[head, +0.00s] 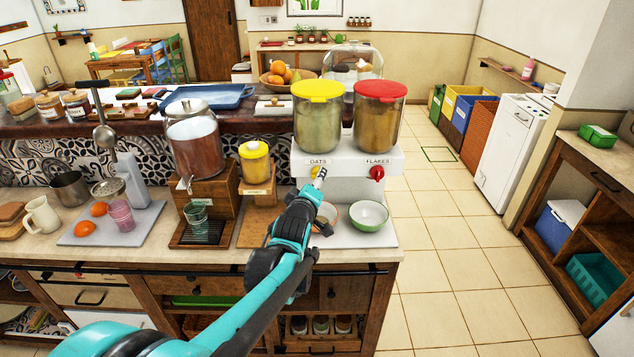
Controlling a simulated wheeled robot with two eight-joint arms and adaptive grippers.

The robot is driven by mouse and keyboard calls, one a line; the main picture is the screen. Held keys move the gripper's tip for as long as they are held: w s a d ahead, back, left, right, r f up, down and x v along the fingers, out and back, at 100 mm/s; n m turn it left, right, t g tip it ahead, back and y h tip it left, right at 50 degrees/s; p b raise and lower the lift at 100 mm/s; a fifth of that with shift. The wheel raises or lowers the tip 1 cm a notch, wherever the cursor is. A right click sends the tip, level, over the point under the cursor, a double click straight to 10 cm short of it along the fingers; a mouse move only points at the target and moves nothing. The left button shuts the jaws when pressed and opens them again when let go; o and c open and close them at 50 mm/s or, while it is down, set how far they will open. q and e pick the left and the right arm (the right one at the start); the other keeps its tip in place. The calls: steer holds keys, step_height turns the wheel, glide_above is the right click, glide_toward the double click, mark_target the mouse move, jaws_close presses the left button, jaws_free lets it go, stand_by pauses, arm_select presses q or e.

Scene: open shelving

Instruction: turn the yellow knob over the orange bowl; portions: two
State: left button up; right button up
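The cereal dispenser (345,160) has a white base with a yellow-lidded OATS jar (318,122) on the left and a red-lidded FLAKES jar (378,122) on the right. The yellow knob (315,172) is under the OATS label and partly covered by my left gripper (320,174). The gripper's fingertips are at the knob; I cannot tell whether they are closed on it. The red knob (377,173) is under FLAKES. The orange bowl (329,211) stands below the yellow knob, mostly hidden behind my arm. Its contents do not show. My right gripper is not in view.
A green bowl (369,216) stands under the red knob. To the left are a yellow-lidded jar (255,162), a drink dispenser (194,140) and a glass (196,213) under its tap. The counter's right end borders open tiled floor.

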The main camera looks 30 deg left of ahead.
arm_select(q)
steer(key=b+x, duration=0.1)
steer(key=x, duration=0.3)
steer(key=shift+f, duration=0.1)
steer(key=c, duration=1.2)
steer(key=shift+o, duration=0.2)
steer(key=shift+w+d+f+m+g+y+p, duration=0.15)
steer(key=shift+m+g+y+p, duration=0.6)
steer(key=shift+m, duration=1.5)
steer(key=shift+w+d+r+m+g+y+p, duration=0.25)
steer(key=shift+m+y, duration=0.85)
steer(key=shift+m, duration=1.2)
steer(key=shift+s+d+f+m+g+y+p, duration=0.15)
steer(key=shift+m+g+y+p, duration=0.65)
steer(key=shift+m, duration=1.45)
